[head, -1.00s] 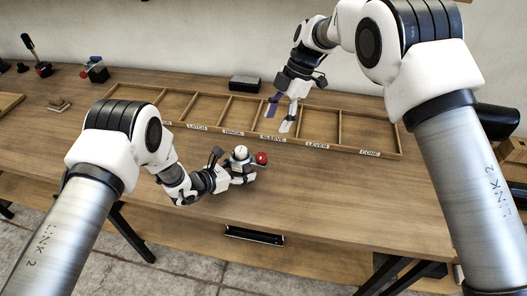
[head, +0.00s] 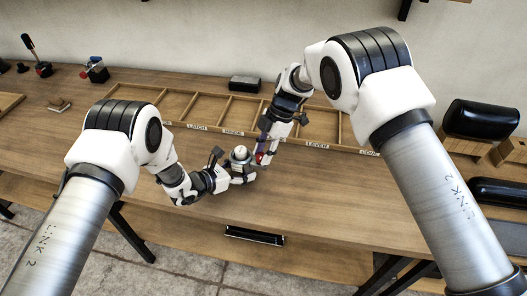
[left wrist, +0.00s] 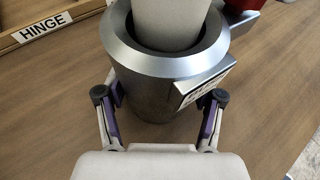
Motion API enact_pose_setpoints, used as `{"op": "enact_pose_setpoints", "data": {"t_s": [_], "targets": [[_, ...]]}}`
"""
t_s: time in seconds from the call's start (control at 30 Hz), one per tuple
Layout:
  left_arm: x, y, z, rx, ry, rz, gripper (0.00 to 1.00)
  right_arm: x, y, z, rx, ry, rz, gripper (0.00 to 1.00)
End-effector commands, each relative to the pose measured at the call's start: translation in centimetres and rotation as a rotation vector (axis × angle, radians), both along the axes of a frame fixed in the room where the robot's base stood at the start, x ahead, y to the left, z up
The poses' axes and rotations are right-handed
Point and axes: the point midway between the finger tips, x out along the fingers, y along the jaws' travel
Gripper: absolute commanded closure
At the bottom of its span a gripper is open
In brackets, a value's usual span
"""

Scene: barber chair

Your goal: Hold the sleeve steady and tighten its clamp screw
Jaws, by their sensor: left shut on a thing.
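The sleeve (left wrist: 165,72) is a grey metal cylinder standing upright on the bench, with a pale post inside its ring; it also shows in the head view (head: 239,167). My left gripper (left wrist: 160,105) is shut on the sleeve, one finger on each side low on its wall. In the head view this gripper (head: 238,178) reaches it from the left. The red clamp screw knob (head: 259,157) is on the sleeve's right side, partly hidden by my right gripper (head: 262,151). The right fingers are at the knob; whether they are closed on it is unclear.
A shallow wooden tray (head: 195,122) with labelled compartments lies behind the sleeve. A black box (head: 244,84) stands behind the tray. A red-and-blue item (head: 95,70) and other tools are at the back left. The bench in front is clear.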

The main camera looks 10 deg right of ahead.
Motion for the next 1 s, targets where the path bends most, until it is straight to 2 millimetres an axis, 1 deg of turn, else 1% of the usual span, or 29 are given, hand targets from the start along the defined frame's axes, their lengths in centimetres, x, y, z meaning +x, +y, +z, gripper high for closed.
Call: {"op": "enact_pose_setpoints", "data": {"t_s": [0.37,0.57,0.77,1.0], "targets": [[-0.03,0.01,-0.06,0.000,0.001,0.000,0.82,-0.01,0.01,-0.06,0.000,-0.001,-0.014,1.00],[-0.03,-0.01,-0.04,-0.001,0.001,-0.001,0.82,-0.05,0.01,-0.03,0.000,-0.001,-0.078,1.00],[-0.03,-0.04,-0.03,-0.001,0.001,-0.001,0.82,-0.15,0.01,-0.03,0.001,-0.001,-0.207,1.00],[-0.04,-0.06,-0.02,-0.001,0.000,-0.002,0.82,-0.32,0.01,-0.06,-0.001,0.000,-0.423,1.00]]}}
